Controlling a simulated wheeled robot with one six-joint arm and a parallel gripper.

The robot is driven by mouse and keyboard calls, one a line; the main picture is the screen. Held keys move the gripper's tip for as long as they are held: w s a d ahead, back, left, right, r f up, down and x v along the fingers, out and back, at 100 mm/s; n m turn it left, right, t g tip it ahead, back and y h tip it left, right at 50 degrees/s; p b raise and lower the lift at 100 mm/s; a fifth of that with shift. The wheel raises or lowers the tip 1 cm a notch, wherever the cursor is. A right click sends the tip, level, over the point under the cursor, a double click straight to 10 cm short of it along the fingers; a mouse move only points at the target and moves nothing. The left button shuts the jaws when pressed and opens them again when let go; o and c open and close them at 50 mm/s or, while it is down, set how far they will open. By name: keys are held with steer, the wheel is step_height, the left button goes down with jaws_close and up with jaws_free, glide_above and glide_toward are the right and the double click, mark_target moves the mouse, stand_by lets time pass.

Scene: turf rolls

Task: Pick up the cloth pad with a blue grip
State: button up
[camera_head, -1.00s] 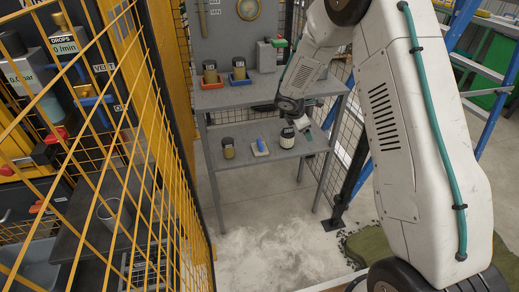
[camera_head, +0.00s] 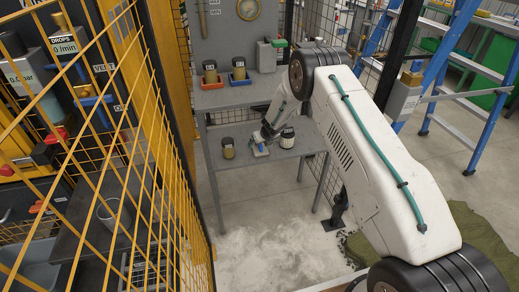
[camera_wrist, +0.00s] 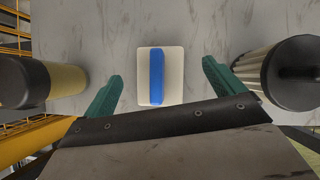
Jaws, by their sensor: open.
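The cloth pad with a blue grip (camera_wrist: 146,78) lies flat on the grey shelf, a pale rectangle with a blue bar along its middle. It shows small in the head view (camera_head: 261,151), partly hidden by my gripper. My gripper (camera_wrist: 160,77) is open in the wrist view, one green finger to each side of the pad, with gaps between. In the head view my gripper (camera_head: 265,138) is over the lower shelf at the pad. Nothing is held.
A dark-lidded yellowish jar (camera_wrist: 62,80) stands left of the pad, and a ribbed pale container with a dark top (camera_wrist: 250,70) stands close on the right. The upper shelf (camera_head: 225,97) holds jars in red and blue trays. Yellow mesh fencing (camera_head: 120,150) is at the left.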

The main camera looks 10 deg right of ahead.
steer(key=x, duration=0.3)
steer(key=shift+w+f, duration=0.1)
steer(key=shift+f, duration=0.1)
steer(key=c, duration=1)
steer(key=shift+c, duration=0.2)
steer(key=shift+r, duration=0.1)
